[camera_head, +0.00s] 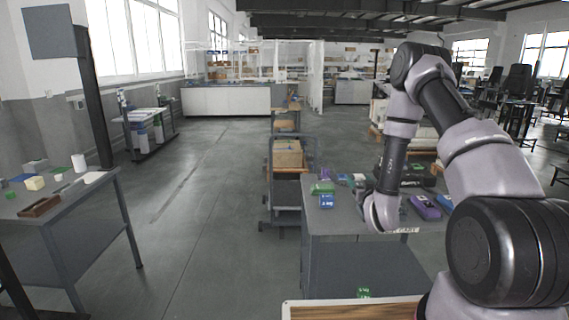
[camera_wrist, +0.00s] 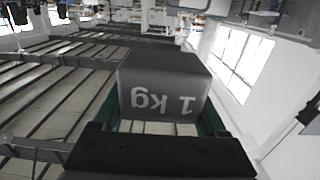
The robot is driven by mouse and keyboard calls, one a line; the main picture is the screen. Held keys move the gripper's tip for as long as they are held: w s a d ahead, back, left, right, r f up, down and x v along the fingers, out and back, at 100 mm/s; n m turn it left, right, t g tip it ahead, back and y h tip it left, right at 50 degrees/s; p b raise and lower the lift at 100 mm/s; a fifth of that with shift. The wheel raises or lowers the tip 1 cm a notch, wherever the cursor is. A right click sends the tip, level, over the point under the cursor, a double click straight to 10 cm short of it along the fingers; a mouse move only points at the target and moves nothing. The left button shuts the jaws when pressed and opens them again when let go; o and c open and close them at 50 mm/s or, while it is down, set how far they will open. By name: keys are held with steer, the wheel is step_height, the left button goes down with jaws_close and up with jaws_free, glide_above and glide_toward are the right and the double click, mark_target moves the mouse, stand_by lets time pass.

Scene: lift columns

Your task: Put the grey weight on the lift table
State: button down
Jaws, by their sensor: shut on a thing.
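The grey weight (camera_wrist: 165,82) is a dark grey block marked "1 kg", with the lettering upside down in the wrist view. My gripper (camera_wrist: 160,118) is shut on it, with the green-edged fingers on either side. In the head view my arm reaches over the right-hand grey table (camera_head: 330,220); the fingers and the weight are not visible there. A grey table (camera_head: 90,210) stands at the left. I cannot tell for sure which one is the lift table.
The right table carries a green item (camera_head: 322,188), a blue box (camera_head: 327,201) and a purple item (camera_head: 425,207). The left table holds a brown tray (camera_head: 40,207) and small blocks. A cart with a cardboard box (camera_head: 287,154) stands mid-room. The floor between the tables is clear.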

steer(key=shift+s+d+r, duration=0.25)
steer(key=shift+s, duration=0.1)
steer(key=w+a+f, duration=0.4)
steer(key=w+a, duration=0.3)
steer(key=a, duration=0.2)
steer(key=shift+w+f, duration=0.3)
steer(key=shift+w, duration=0.1)
steer(key=shift+f, duration=4.8)
steer(key=shift+f, duration=0.2)
jaws_free()
steer(key=s, duration=1)
steer(key=shift+s+a+r, duration=0.3)
steer(key=shift+s, duration=0.1)
